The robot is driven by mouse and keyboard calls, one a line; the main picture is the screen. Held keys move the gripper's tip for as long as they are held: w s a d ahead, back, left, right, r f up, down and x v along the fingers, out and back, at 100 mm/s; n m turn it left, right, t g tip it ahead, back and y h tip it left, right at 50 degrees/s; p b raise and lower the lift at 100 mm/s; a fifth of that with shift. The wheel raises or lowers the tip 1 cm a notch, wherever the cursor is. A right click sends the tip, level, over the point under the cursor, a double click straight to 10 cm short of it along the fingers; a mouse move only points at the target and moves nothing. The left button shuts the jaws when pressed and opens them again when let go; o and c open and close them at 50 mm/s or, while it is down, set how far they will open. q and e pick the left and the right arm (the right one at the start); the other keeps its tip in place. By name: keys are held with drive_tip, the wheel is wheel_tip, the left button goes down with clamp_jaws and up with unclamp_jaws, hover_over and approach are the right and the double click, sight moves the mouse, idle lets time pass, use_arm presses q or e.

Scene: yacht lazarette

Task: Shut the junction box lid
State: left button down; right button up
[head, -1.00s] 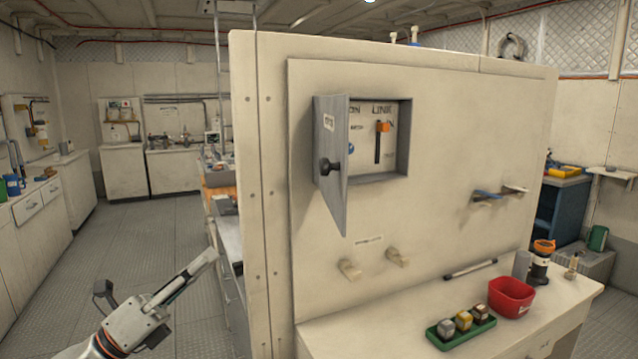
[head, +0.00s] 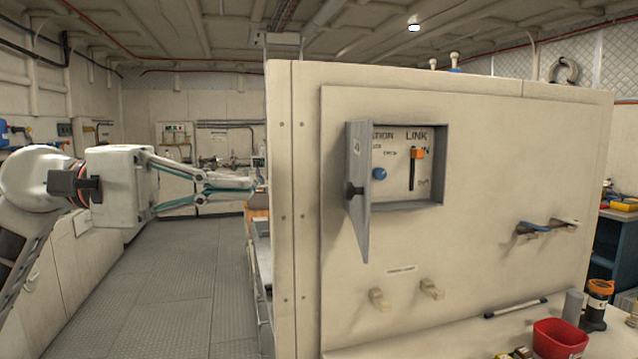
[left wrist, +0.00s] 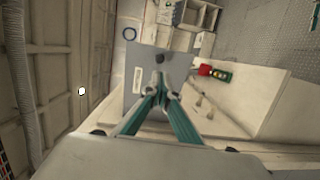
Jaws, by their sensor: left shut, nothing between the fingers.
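The junction box (head: 441,165) is set in the cream panel. Its grey lid (head: 359,215) is hinged on the left and stands open, swung out toward me, with a dark knob (head: 352,190) on it. Inside show a blue knob and an orange-handled slider (head: 417,153). My left gripper (head: 255,181) is shut and empty, left of the panel edge and apart from the lid in the head view. In the left wrist view, the gripper (left wrist: 159,80) points toward the grey lid (left wrist: 140,70) and its dark knob (left wrist: 159,58). My right gripper is not in view.
Two pegs (head: 380,299) stick out of the panel below the box. A blue-handled item (head: 535,228) sits on hooks at right. A red bowl (head: 560,338) and an orange-topped bottle (head: 597,300) stand on the bench. Open floor (head: 190,285) lies left.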

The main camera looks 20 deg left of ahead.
use_arm(q)
drive_tip(key=p+x, duration=0.3)
drive_tip(key=x, duration=0.8)
drive_tip(key=shift+s, duration=0.1)
